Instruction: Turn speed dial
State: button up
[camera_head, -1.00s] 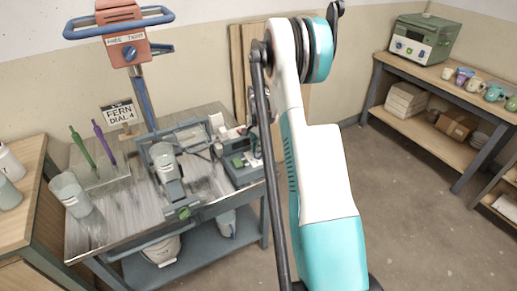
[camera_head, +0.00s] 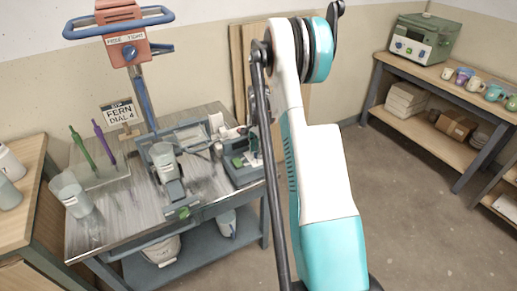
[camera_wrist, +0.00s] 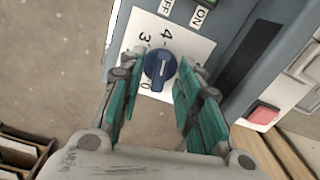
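The blue speed dial (camera_wrist: 158,70) sits on a white plate (camera_wrist: 190,40) on a blue-grey housing in the wrist view. The numbers 0, 3 and 4 show around it; others are hidden. A pale pointer line marks the dial, but I cannot tell which number it indicates. My gripper (camera_wrist: 159,76) is open, its green-padded fingers on either side of the dial, with small gaps seen from here. In the head view my arm hides the gripper. A small sign (camera_head: 117,113) there reads "FERN DIAL 4".
By the dial are ON and OFF labels with a green switch (camera_wrist: 185,7), and a red button (camera_wrist: 263,115). In the head view, a bench (camera_head: 130,211) carries a cup (camera_head: 162,158) in a machine. Another knob (camera_head: 129,52), labelled FREE and TIGHT, is on an orange head.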

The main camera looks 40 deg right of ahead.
jog(key=shift+r, duration=0.1)
notch_tip(320, 180, up, 12)
dwell(0.5)
dwell(0.4)
